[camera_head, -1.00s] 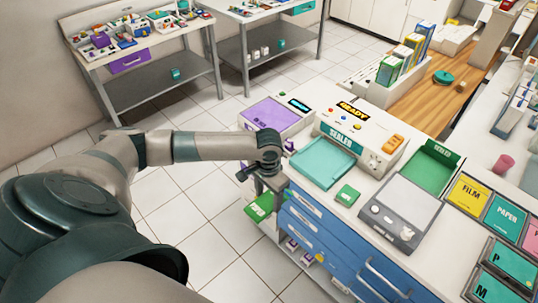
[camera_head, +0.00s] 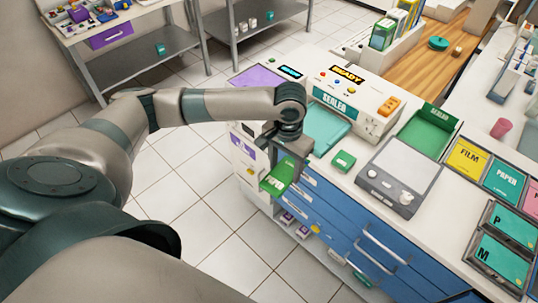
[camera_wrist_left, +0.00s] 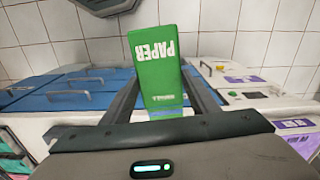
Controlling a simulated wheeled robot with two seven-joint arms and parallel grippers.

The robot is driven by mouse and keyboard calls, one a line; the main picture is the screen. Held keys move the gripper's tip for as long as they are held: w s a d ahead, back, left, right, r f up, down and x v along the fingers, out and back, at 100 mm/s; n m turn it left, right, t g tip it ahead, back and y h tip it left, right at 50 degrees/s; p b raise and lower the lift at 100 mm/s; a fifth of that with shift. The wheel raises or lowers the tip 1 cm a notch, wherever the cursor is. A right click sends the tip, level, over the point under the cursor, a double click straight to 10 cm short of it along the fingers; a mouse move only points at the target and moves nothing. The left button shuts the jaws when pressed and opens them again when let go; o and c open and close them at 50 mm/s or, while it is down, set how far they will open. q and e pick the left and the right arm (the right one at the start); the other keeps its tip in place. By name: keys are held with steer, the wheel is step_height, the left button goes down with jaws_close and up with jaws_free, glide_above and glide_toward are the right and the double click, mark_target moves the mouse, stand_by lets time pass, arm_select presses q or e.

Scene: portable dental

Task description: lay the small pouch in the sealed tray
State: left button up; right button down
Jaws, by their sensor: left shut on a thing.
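My left gripper (camera_head: 287,164) is shut on a green packet (camera_head: 277,180) lettered PAPER and holds it just off the front edge of the counter. The left wrist view shows this packet (camera_wrist_left: 160,70) standing up between the two fingers. A smaller green pouch-like piece (camera_head: 343,161) lies flat on the counter, in front of the sealer, apart from the gripper. The green sealed tray (camera_head: 425,135), with a raised label at its back, is right of the sealer and looks empty. My right gripper is not in view.
The white sealer (camera_head: 352,100) reads READY and has a teal tray (camera_head: 325,128) in front. A grey scale-like device (camera_head: 399,172) lies between the small green piece and the yellow FILM panel (camera_head: 466,158). Blue drawers (camera_head: 335,212) with handles are below the counter edge.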

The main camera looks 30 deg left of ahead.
arm_select(q)
steer(key=s+d+r+b, duration=0.4)
steer(key=d+b, duration=0.1)
steer(key=b, duration=0.2)
steer(key=shift+s+d+r+n+b, duration=0.15)
steer(key=shift+s+r+n+b, duration=0.15)
steer(key=shift+s+n+b, duration=0.1)
steer(key=shift+w, duration=0.1)
